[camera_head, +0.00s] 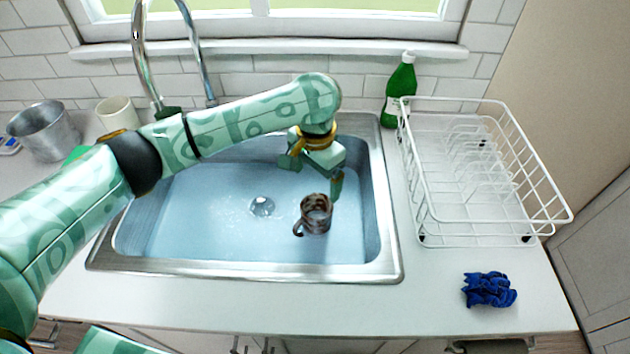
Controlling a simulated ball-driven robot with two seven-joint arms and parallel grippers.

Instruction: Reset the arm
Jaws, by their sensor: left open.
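My left arm (258,112) reaches in from the left across the sink (245,272). My left gripper (318,172) is open and points down inside the sink, just above and behind a brown patterned mug (316,214). One fingertip is close to the mug's rim; I cannot tell whether it touches. The mug stands in the basin, right of the drain (262,206), with its handle to the left. My right gripper is out of view.
A white dish rack (470,240) stands right of the sink, with a green bottle (400,88) behind it. A blue cloth (489,290) lies at the front right. A faucet (140,60), a cream cup (117,113) and a metal pot (45,130) are at the back left.

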